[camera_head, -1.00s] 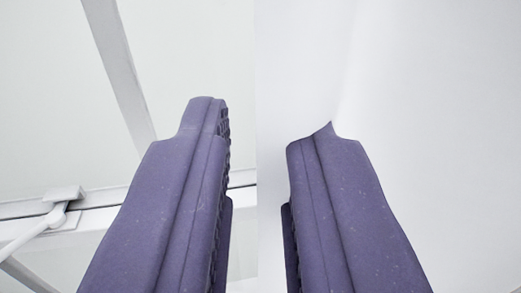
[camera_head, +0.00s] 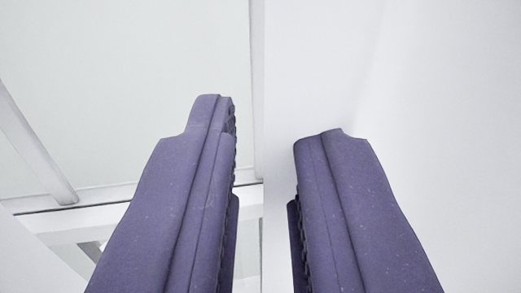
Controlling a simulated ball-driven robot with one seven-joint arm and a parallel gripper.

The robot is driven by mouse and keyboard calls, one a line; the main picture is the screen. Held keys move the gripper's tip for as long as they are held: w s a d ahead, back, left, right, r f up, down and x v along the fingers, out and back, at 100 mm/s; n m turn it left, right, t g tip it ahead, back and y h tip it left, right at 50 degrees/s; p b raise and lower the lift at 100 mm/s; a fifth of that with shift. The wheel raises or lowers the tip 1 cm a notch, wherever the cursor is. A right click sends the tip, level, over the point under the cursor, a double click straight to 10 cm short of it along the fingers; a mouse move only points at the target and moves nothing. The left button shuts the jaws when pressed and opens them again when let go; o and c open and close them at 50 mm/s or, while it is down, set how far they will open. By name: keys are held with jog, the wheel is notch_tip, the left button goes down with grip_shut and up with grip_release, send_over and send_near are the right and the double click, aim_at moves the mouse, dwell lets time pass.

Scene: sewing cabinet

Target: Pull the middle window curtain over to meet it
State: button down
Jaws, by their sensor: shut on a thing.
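The curtain (camera_head: 440,110) is a plain white sheet filling the right half of the view. Its straight left edge runs down between the two purple fingers of my gripper (camera_head: 268,125). The gripper is shut on this curtain near that edge, and the right finger's tip overlaps the sheet. The exact pinch is hard to see, since the fingers and the white cloth hide it. Neither the rest of the curtain nor the curtain to be met can be made out.
A pale window pane (camera_head: 120,90) lies behind the left finger. A slanted white bar (camera_head: 36,145) crosses it at the left, an upright white bar (camera_head: 257,80) stands beside the curtain's edge, and a white sill rail (camera_head: 100,195) runs below.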

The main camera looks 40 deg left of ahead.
jog(key=c, duration=1.2)
grip_release()
jog(key=p+v, duration=0.1)
jog(key=v, duration=0.6)
jog(key=shift+s+d+p, duration=0.25)
jog(key=shift+s+p, duration=0.05)
jog(key=shift+p, duration=0.05)
